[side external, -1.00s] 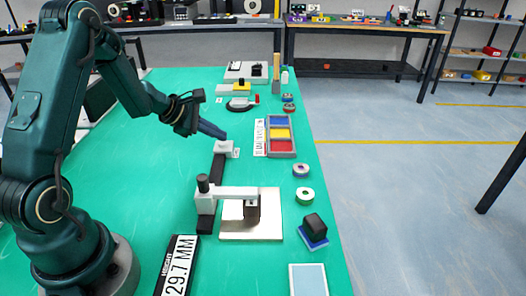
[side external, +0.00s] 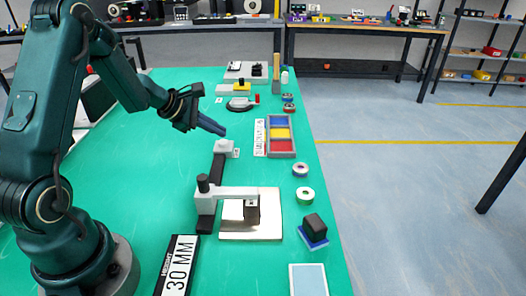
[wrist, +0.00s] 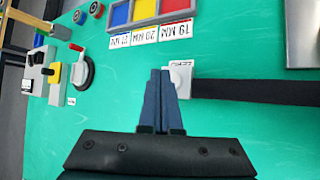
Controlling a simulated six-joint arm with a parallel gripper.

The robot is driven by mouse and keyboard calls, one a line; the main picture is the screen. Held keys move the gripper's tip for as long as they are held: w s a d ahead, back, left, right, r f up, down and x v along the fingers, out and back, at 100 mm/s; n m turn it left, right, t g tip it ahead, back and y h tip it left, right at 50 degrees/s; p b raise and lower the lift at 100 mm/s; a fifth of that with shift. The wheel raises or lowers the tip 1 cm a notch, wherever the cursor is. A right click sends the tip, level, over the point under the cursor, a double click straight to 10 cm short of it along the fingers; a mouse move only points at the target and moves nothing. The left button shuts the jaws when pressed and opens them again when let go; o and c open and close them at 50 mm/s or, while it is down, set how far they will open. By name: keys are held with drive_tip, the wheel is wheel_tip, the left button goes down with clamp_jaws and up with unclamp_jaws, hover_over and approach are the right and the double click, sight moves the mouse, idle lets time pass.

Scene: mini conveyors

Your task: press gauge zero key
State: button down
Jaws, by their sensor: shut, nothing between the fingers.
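The zero key is a pale block (side external: 223,146) with a small label at the far end of a dark bar (side external: 218,170) leading to the gauge (side external: 230,193). It also shows in the wrist view (wrist: 181,76), just right of my fingertips. My gripper (side external: 222,133) is shut and empty, its blue fingers angled down just above the key. In the side view a small gap seems to show between tips and key. In the wrist view the tips (wrist: 161,72) lie beside the key's left edge. The height display (side external: 178,265) reads 30 MM.
A tray with blue, yellow and red compartments (side external: 296,146) and size labels (side external: 260,138) stands right of the key. Round rings (side external: 305,194) and a dark block on a blue base (side external: 314,230) lie along the right edge. The mat left of the bar is clear.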

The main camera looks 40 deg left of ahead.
sight(219, 142)
drive_tip(key=shift+r, duration=2.55)
